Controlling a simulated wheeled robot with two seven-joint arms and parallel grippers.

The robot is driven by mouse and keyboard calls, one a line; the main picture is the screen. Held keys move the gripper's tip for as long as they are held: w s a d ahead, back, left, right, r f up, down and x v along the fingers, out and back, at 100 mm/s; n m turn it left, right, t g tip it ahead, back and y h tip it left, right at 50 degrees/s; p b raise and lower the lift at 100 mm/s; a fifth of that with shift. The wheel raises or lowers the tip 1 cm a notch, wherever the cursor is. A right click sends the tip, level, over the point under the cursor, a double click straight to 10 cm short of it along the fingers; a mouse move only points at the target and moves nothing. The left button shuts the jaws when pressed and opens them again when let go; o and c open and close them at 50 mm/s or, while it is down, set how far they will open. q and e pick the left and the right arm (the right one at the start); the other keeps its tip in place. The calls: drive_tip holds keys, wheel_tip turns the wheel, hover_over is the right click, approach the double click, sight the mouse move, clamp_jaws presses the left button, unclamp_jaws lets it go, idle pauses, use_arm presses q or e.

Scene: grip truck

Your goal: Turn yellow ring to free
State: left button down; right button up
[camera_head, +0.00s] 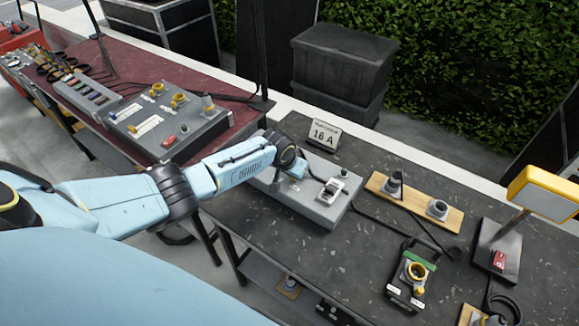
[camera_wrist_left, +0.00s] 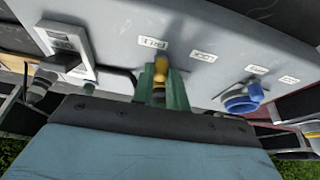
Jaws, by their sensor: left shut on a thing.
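My left gripper (camera_head: 296,170) reaches over the grey box (camera_head: 322,212) on the dark table, and the arm hides part of the box. In the left wrist view the two green fingers (camera_wrist_left: 161,84) are shut on a yellow part (camera_wrist_left: 161,68) at the face of the grey box (camera_wrist_left: 205,25). I take it as the yellow ring; its full shape is hidden between the fingers. White labels, one (camera_wrist_left: 153,43) just above the fingers and another (camera_wrist_left: 203,55) beside it, are too blurred to read surely. My right gripper is not in view.
A blue ring (camera_wrist_left: 243,98) sits beside the fingers, and a grey socket with a dark plug (camera_wrist_left: 42,85) is on the other side. A 16 A sign (camera_head: 323,134), a wooden board (camera_head: 414,202), a black-and-green device (camera_head: 410,275) and a yellow lamp (camera_head: 545,193) stand nearby.

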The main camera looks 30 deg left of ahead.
use_arm(q)
drive_tip(key=shift+w+d+n, duration=0.15)
drive_tip(key=shift+d+n, duration=0.15)
drive_tip(key=shift+n, duration=0.2)
drive_tip(key=c, duration=1.4)
unclamp_jaws()
drive_tip(key=shift+r, duration=0.1)
drive_tip(key=shift+s+r, duration=0.25)
drive_tip(key=shift+r, duration=0.3)
drive_tip(key=v, duration=1.2)
drive_tip(key=shift+s+d, duration=0.1)
drive_tip(key=shift+d, duration=0.2)
